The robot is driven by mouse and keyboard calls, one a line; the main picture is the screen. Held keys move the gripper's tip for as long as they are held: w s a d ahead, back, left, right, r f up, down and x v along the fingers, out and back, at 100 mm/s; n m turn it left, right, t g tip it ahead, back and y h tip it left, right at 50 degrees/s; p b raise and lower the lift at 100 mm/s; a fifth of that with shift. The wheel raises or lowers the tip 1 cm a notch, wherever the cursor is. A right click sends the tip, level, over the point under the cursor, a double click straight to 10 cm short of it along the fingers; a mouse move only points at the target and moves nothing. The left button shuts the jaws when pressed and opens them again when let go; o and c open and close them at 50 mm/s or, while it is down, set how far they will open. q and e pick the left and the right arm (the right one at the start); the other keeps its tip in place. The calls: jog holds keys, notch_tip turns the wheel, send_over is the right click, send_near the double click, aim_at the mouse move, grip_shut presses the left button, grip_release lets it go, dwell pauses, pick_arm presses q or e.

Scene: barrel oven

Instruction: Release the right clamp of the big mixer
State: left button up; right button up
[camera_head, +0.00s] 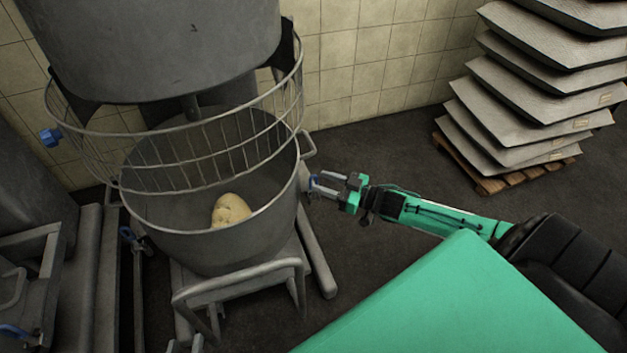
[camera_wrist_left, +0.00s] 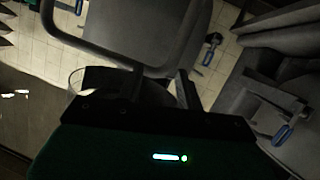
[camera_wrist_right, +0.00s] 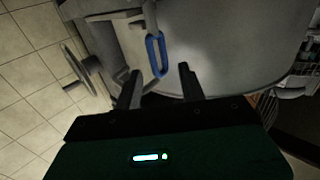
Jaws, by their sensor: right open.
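The big mixer's grey bowl (camera_head: 215,235) stands under its wire guard (camera_head: 215,150) with a lump of dough (camera_head: 230,210) inside. The right clamp's blue handle (camera_head: 314,182) is at the bowl's right side. My right gripper (camera_head: 326,187) is open right at this handle. In the right wrist view the blue loop handle (camera_wrist_right: 156,54) lies ahead of the right fingers (camera_wrist_right: 160,85), in line with the gap between them. I cannot tell whether they touch. My left gripper shows only in the left wrist view (camera_wrist_left: 160,88), with its fingers apart and nothing seen held.
Stacked grey sacks (camera_head: 540,85) stand on a wooden pallet (camera_head: 500,180) at the back right. Dark floor between pallet and mixer is clear.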

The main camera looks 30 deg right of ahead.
aim_at(313, 179)
pick_arm(q)
jog(key=shift+w+a+r+t, duration=0.1)
jog(key=shift+w+r+t, duration=0.3)
jog(key=shift+r, duration=0.15)
jog(key=shift+w+r+t, duration=0.3)
jog(key=shift+r+t, duration=0.1)
jog(key=shift+r, duration=0.1)
pick_arm(e)
jog(key=shift+x, duration=2)
grip_shut()
